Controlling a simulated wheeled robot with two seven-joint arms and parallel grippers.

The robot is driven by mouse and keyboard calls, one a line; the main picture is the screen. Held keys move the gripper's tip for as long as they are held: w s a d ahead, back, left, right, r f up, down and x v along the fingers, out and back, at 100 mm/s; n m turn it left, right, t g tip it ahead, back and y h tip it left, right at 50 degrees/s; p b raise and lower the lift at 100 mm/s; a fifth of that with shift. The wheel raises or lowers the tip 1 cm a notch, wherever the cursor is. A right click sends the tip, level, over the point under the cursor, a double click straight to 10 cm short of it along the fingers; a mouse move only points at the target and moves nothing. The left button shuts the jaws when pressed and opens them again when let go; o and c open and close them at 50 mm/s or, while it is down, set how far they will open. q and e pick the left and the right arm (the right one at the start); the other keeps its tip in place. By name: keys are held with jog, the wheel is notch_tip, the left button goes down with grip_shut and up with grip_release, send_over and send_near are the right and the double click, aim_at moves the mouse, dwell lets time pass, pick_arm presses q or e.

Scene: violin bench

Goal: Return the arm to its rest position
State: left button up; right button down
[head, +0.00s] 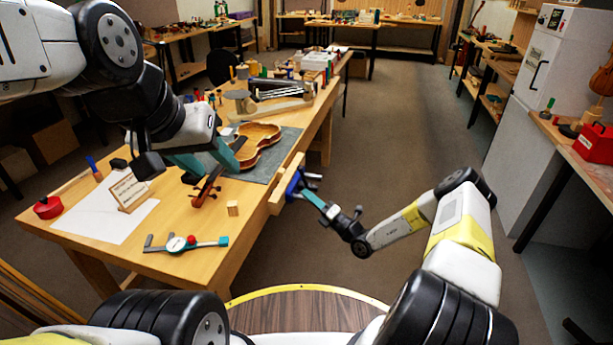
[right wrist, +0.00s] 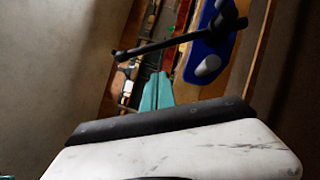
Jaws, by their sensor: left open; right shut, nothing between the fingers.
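My left gripper (head: 215,160) hangs over the workbench (head: 165,262), its teal fingers apart, close to the violin body (head: 268,140) and a dark violin neck with scroll (head: 206,188). I cannot tell whether it touches either. My right gripper (head: 307,192) is shut and empty, off the bench's right edge beside a blue vise (head: 292,184). In the right wrist view its teal fingers (right wrist: 157,92) are together, with the blue vise (right wrist: 208,62) and its black bar close by. My right arm reaches out low over the floor.
Open floor (head: 400,130) lies right of the bench. A grey cabinet (head: 530,100) stands at the right.

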jog(key=v, duration=0.9)
jog(key=s+a+r+n+g+h, duration=0.1)
jog(key=s+a+r+n+g, duration=0.1)
jog(key=s+r+n+g, duration=0.4)
jog(key=s+a+r+n+g, duration=0.2)
jog(key=r+n+g, duration=0.2)
jog(key=r+n, duration=0.45)
jog(key=s+a+r+n+g+h, duration=0.1)
jog(key=s+r+n+g, duration=0.2)
jog(key=r+n+g, duration=0.45)
jog(key=s+d+r+n+t+h, duration=0.4)
jog(key=s+d+r+n+h, duration=0.1)
jog(key=s+r+n, duration=0.3)
jog(key=s+d+r+n+t+h, duration=0.5)
jog(key=s+r+n, duration=0.4)
jog(key=s+n, duration=0.1)
jog(key=shift+s+h, duration=0.3)
jog(key=shift+h, duration=0.1)
